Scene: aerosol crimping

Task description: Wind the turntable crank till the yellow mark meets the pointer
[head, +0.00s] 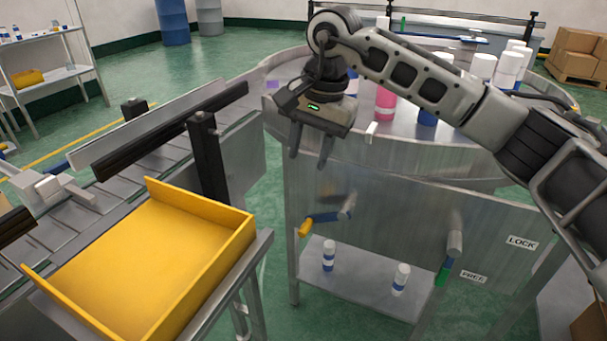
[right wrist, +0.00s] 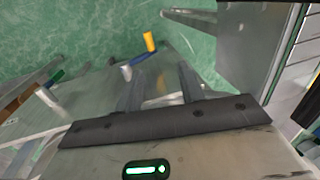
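My right gripper (head: 309,158) is open and empty, fingers down, above and apart from the crank. The crank has a blue arm (head: 325,217) and a yellow handle (head: 304,229), pointing left from its hub on the metal front panel. In the right wrist view the yellow handle (right wrist: 150,42) lies beyond the open fingers (right wrist: 162,88). The round metal turntable (head: 345,142) carries bottles and cans. A small white tab (head: 371,131) sits at its near rim; I cannot tell whether it is the pointer. I cannot make out the yellow mark clearly. My left gripper is not in view.
A green-handled lever (head: 443,272) hangs down beside the FREE label (head: 473,277); the LOCK label (head: 522,242) is higher right. A yellow tray (head: 150,265) and a black post (head: 208,160) stand left. Two small bottles stand on the lower shelf (head: 350,283).

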